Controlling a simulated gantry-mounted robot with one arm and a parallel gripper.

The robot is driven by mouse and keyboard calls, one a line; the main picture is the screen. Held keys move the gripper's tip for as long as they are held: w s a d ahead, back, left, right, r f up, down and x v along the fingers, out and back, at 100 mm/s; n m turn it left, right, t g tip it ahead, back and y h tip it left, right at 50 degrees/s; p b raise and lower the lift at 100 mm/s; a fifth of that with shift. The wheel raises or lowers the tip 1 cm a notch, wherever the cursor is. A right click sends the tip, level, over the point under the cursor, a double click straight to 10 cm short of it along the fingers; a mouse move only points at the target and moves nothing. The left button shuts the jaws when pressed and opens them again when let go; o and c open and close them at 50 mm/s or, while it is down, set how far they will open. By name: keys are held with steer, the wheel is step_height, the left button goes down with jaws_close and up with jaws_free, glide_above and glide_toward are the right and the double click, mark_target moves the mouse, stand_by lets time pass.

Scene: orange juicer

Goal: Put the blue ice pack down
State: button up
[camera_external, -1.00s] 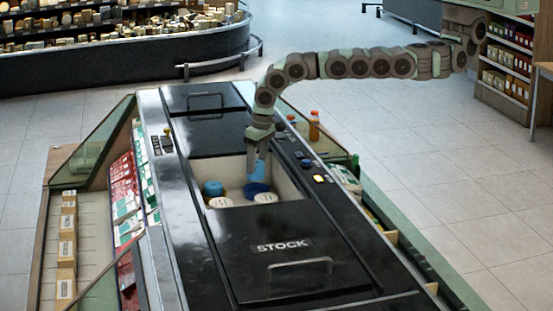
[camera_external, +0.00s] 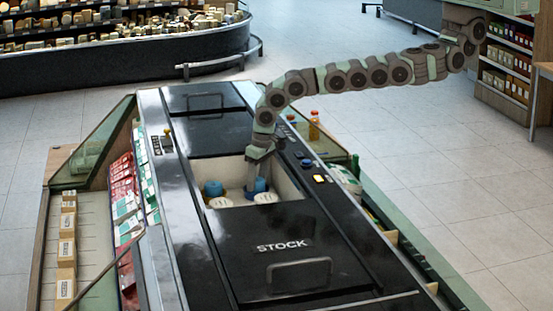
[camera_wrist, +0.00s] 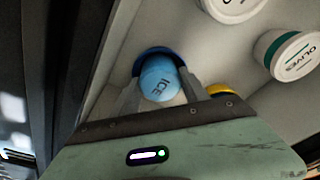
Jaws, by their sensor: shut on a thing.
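The light blue ice pack (camera_wrist: 160,79), marked ICE, sits between the two fingers of my gripper (camera_wrist: 162,92) in the wrist view. My gripper is shut on it. A dark blue round rim (camera_wrist: 150,54) shows behind the ice pack; I cannot tell whether the pack touches it. In the external view my gripper (camera_external: 255,190) reaches down into the open well (camera_external: 288,184) of the black counter, and the ice pack (camera_external: 261,184) shows beside the fingers, low in the well. The pack's underside is hidden.
White-lidded tubs stand in the well, one at the front left (camera_external: 220,202) and one at the front right (camera_external: 266,198). A blue-topped tub (camera_external: 213,187) stands at the left. A yellow-rimmed tub (camera_wrist: 219,89) and the OLIVES tub (camera_wrist: 288,54) show in the wrist view.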

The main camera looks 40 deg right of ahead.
mark_target(262, 181)
steer(key=o, duration=1.5)
steer(key=shift+a, duration=0.1)
steer(key=shift+r, duration=0.5)
steer(key=shift+s+d+r+b, duration=0.1)
steer(key=shift+s+r+b, duration=0.15)
steer(key=shift+r, duration=1.7)
steer(key=shift+s+d+r+b, duration=0.2)
steer(key=shift+s+r, duration=0.1)
steer(key=shift+r, duration=1.6)
steer(key=shift+s+d+r+b, duration=0.1)
steer(key=shift+s+r+b, duration=0.15)
steer(key=shift+r, duration=1.7)
